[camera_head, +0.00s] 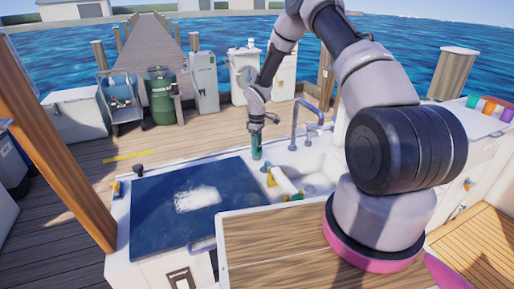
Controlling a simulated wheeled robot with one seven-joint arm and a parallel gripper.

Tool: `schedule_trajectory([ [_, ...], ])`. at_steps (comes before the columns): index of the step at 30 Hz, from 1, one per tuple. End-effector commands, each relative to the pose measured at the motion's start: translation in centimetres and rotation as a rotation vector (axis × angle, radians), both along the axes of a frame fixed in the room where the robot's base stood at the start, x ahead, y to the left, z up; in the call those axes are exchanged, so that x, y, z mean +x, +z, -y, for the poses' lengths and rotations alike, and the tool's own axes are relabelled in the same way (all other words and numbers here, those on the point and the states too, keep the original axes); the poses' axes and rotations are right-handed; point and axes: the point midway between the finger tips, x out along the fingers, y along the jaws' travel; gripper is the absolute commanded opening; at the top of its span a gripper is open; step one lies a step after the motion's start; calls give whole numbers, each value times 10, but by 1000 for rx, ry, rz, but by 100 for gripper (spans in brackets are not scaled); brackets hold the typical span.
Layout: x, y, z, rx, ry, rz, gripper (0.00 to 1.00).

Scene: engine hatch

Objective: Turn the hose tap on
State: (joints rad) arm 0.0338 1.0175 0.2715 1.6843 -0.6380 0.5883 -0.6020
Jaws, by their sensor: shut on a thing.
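My gripper (257,136) points down at the back edge of the counter, left of the sink. It is shut on a small green thing (257,152), which is too small to identify. A tall curved grey faucet (294,128) stands to its right, apart from it, behind the white sink (318,163). I cannot tell from this view which fitting is the hose tap. The contact at my fingertips is too small to see clearly.
A dark blue panel (165,215) covers the counter to the left. Yellow and white items (284,182) lie by the sink. A hose cart (122,100), a green barrel (160,98) and white cabinets (204,80) stand behind. Cups (489,110) stand at right.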

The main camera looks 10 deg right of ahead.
Motion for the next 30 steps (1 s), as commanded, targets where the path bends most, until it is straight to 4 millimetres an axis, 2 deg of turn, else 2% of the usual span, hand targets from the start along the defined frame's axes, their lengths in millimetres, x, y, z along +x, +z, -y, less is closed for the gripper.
schedule_trajectory([
  [6,1,0,0,0,2,2,3],
  [7,1,0,0,0,2,2,62],
  [9,1,0,0,0,1,2,88],
  [20,0,3,0,-1,0,1,88],
  [23,1,13,0,0,0,2,88],
  [30,1,60,0,0,-2,4,88],
])
